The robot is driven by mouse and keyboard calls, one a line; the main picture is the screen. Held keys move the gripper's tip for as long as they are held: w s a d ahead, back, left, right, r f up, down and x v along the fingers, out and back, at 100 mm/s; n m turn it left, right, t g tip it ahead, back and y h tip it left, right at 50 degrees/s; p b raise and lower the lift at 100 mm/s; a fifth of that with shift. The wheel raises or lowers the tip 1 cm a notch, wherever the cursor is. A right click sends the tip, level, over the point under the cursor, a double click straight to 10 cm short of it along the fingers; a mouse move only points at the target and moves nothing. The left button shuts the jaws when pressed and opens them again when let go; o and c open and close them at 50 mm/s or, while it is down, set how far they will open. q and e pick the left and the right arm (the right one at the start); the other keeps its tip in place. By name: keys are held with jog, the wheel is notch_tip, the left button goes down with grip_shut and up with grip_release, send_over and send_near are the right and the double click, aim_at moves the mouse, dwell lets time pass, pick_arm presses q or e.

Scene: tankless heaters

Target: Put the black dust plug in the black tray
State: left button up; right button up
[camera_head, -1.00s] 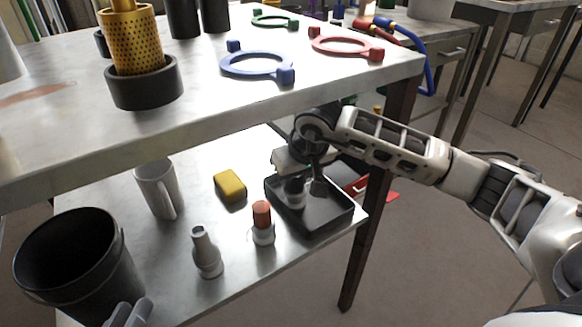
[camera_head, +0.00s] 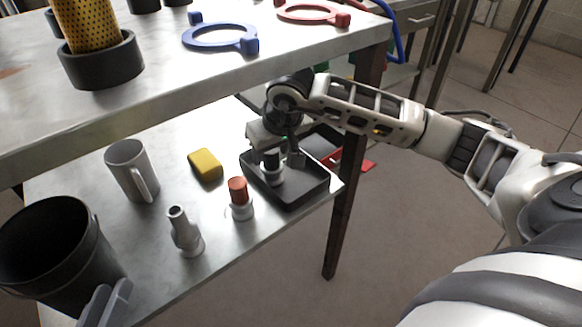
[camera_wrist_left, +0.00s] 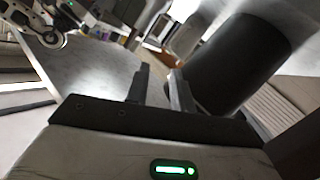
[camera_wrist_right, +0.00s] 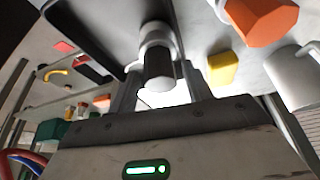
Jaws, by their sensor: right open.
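The black dust plug (camera_head: 271,163), with a black top and a pale base, appears upright inside the left part of the black tray (camera_head: 312,194) on the lower shelf. My right gripper (camera_head: 284,156) is low over the tray. In the right wrist view the plug's black top (camera_wrist_right: 158,72) lies between the spread fingers (camera_wrist_right: 162,92); contact cannot be told. The tray's dark wall (camera_wrist_right: 88,42) shows at the upper left there. My left gripper (camera_head: 106,303) is open and empty beside the black bin; its fingers (camera_wrist_left: 160,82) stand apart in the left wrist view.
A red-topped plug (camera_head: 239,192), a grey fitting (camera_head: 184,232), a yellow sponge (camera_head: 206,165) and a mug (camera_head: 131,170) stand left of the tray. The black bin (camera_head: 62,250) is at front left. The upper shelf (camera_head: 160,98) overhangs; a table leg (camera_head: 345,200) is at right.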

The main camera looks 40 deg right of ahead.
pick_arm(q)
jog(key=shift+s+a+f+m+g+p, duration=0.15)
jog(key=shift+f+p, duration=0.1)
jog(key=shift+f, duration=0.15)
jog(key=shift+a+f+m+g+p, duration=0.1)
jog(key=shift+f+m+g+p, duration=0.1)
jog(key=shift+f, duration=0.15)
pick_arm(e)
jog(key=s, duration=1.2)
jog(key=shift+a, duration=0.3)
pick_arm(q)
jog(key=shift+d+r, duration=0.1)
